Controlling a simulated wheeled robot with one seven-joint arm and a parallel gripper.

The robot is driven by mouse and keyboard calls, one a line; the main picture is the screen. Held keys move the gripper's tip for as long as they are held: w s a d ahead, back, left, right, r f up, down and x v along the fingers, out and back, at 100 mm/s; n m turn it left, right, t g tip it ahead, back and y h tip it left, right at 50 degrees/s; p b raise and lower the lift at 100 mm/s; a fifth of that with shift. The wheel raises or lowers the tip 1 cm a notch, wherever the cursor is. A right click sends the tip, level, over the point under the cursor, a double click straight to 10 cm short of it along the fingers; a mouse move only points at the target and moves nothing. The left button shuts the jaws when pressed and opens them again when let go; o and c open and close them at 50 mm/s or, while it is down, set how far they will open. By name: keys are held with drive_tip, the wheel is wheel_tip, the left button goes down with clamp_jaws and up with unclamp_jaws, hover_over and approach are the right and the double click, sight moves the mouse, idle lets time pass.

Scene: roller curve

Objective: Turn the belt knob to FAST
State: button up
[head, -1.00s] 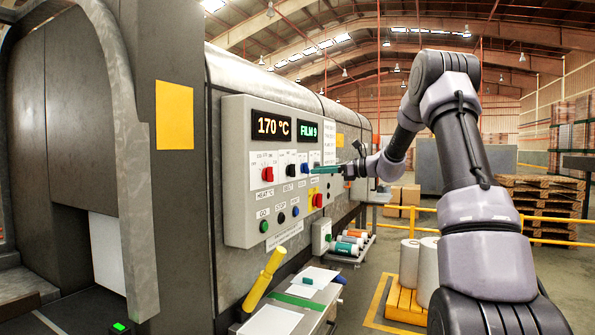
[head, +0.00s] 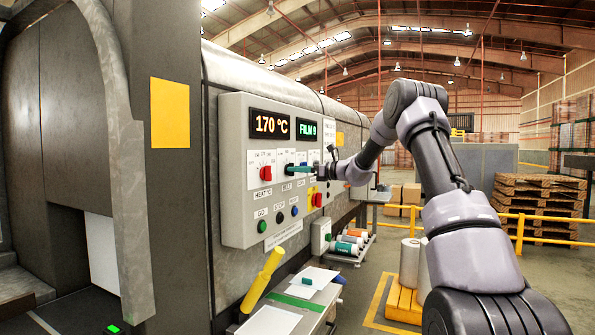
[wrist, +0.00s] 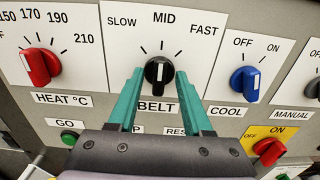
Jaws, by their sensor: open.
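The black belt knob (wrist: 159,72) is in the middle of the wrist view, on a white plate marked SLOW, MID and FAST. Its white pointer line points up at MID. My gripper (wrist: 160,78) is open, with its two teal fingers on either side of the knob; I cannot tell whether they touch it. In the head view my gripper (head: 290,170) reaches the control panel (head: 240,215) from the right and hides the belt knob.
The red heat knob (wrist: 41,66) is left of the belt knob and the blue cool knob (wrist: 244,84) is right. A red switch (wrist: 268,151) on yellow sits lower right.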

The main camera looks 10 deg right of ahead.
drive_tip(key=shift+a, duration=0.1)
clamp_jaws()
drive_tip(key=shift+m, duration=0.3)
drive_tip(key=shift+w+m, duration=0.1)
drive_tip(key=shift+m, duration=3.5)
drive_tip(key=shift+f, duration=0.1)
unclamp_jaws()
